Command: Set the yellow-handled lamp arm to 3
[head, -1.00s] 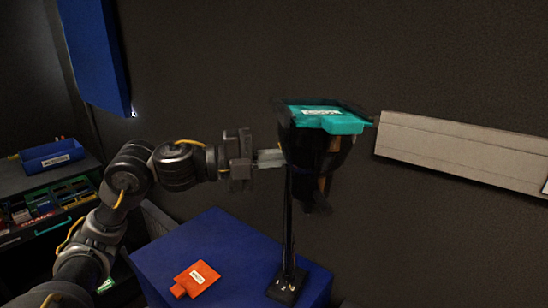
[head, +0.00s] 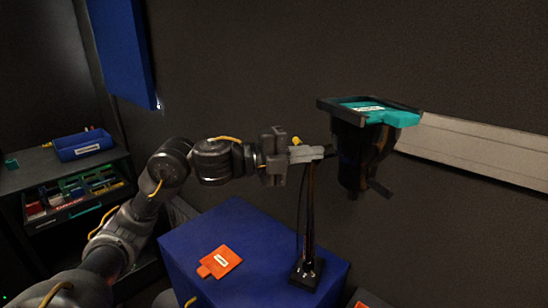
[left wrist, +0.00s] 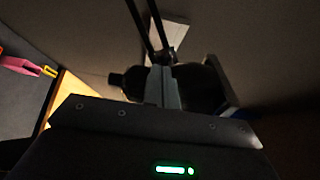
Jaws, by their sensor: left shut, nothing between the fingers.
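The lamp stands on a thin dark post (head: 308,215) with a dark base (head: 306,274) bearing small white marks, too small to read. A dark bulky head (head: 362,150) sits to the right of the post top, with a teal labelled piece (head: 375,114) on it. A small yellow knob (head: 297,141) shows just behind my fingers; how it joins the lamp is hidden. My left gripper (head: 310,153) is shut and empty at the post top, its tips close to the head's left side; contact is unclear. In the left wrist view the shut fingers (left wrist: 163,86) are beside dark lamp parts.
The lamp base stands on a blue box (head: 205,240), which also carries an orange labelled piece (head: 220,262). A dark shelf at left holds a blue bin (head: 82,146) and several coloured items. A pale strip (head: 480,150) runs along the dark wall behind.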

